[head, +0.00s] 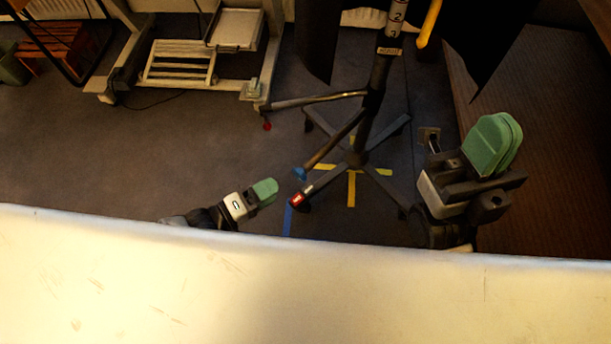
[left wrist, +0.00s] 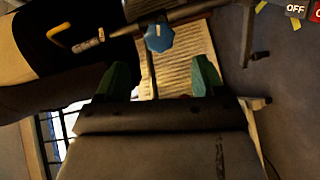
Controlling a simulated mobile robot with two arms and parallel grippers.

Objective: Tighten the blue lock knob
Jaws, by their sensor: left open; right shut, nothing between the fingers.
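The blue lock knob (head: 299,173) sits at the lower end of a slanted bar on a dark pole stand (head: 374,95). In the left wrist view the blue knob (left wrist: 159,37) looks faceted and lies beyond the fingertips, roughly centred between them. My left gripper (head: 268,190) is to the left of the knob and slightly lower in the head view. Its green fingers (left wrist: 162,75) are open with nothing between them. My right gripper (head: 493,143) is shut and empty, well to the right of the stand.
A red-ended bar (head: 297,199) sticks out just below the knob. The stand's wheeled legs (head: 383,182) spread over floor marked with yellow tape. A pale surface (head: 300,295) fills the front. A white frame with shelves (head: 180,62) stands at back left.

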